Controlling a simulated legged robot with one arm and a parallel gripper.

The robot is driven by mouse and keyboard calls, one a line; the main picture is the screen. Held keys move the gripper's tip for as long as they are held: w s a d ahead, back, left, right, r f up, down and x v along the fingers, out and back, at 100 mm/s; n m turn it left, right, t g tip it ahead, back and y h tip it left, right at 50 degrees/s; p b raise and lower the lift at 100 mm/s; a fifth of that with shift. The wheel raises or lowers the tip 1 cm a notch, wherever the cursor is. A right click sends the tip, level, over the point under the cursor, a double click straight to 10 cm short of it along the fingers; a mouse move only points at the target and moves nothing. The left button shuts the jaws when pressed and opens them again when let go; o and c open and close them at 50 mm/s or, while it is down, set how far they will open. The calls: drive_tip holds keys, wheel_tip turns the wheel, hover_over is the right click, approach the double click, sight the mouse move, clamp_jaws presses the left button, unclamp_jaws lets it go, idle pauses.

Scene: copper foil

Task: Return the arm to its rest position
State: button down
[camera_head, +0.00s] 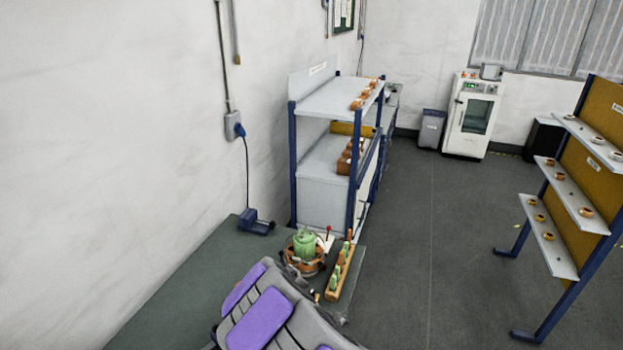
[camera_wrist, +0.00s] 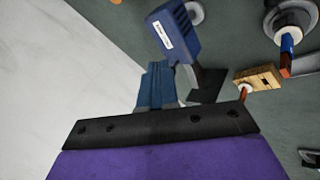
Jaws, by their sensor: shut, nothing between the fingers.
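My arm, grey with purple panels, rises from the bottom of the head view over the green bench top (camera_head: 190,285). Its far end lies close to a green lidded object (camera_head: 305,241) in a copper-coloured round holder. In the wrist view the purple and black front of my gripper (camera_wrist: 160,125) fills the bottom. My gripper is shut and empty.
A wooden rack (camera_head: 340,272) with green pieces stands right of the round holder. Blue-framed shelves (camera_head: 325,98) stand behind. A yellow-backed display rack (camera_head: 580,190) stands at right. The grey floor (camera_head: 430,220) between is clear. The white wall (camera_head: 110,130) borders the bench.

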drive_tip(key=w+d+r+m+t+h+b, duration=0.1)
drive_tip(key=w+d+r+m+t+h, duration=0.2)
drive_tip(key=d, duration=0.4)
drive_tip(key=w+d+r+m+h+b, duration=0.15)
drive_tip(key=d+r, duration=0.25)
drive_tip(key=d, duration=0.4)
drive_tip(key=w+d+r+m+t+h+b, duration=0.1)
drive_tip(key=w+d+r+m+t, duration=0.1)
drive_tip(key=d+r+m, duration=0.35)
drive_tip(key=s+d+r+m+g+h+b, duration=0.1)
drive_tip(key=s+d+m+g+h+b, duration=0.35)
drive_tip(key=d, duration=1.05)
drive_tip(key=s+d+f+m+g+b, duration=0.1)
drive_tip(key=s+d+m, duration=0.15)
drive_tip(key=s, duration=0.75)
drive_tip(key=s+d+f+m+g+b, duration=0.15)
drive_tip(key=s+m, duration=0.25)
drive_tip(key=s, duration=0.7)
drive_tip(key=s+a+f+m+g+y+b, duration=0.1)
drive_tip(key=s+a+f+g+y, duration=0.1)
drive_tip(key=s, duration=0.7)
drive_tip(key=s+a+f+m+g+y+b, duration=0.1)
drive_tip(key=s+a+f+g+y, duration=0.1)
drive_tip(key=s+a, duration=0.3)
drive_tip(key=s, duration=0.4)
drive_tip(key=shift+a+m, duration=0.25)
drive_tip(key=shift+m, duration=0.15)
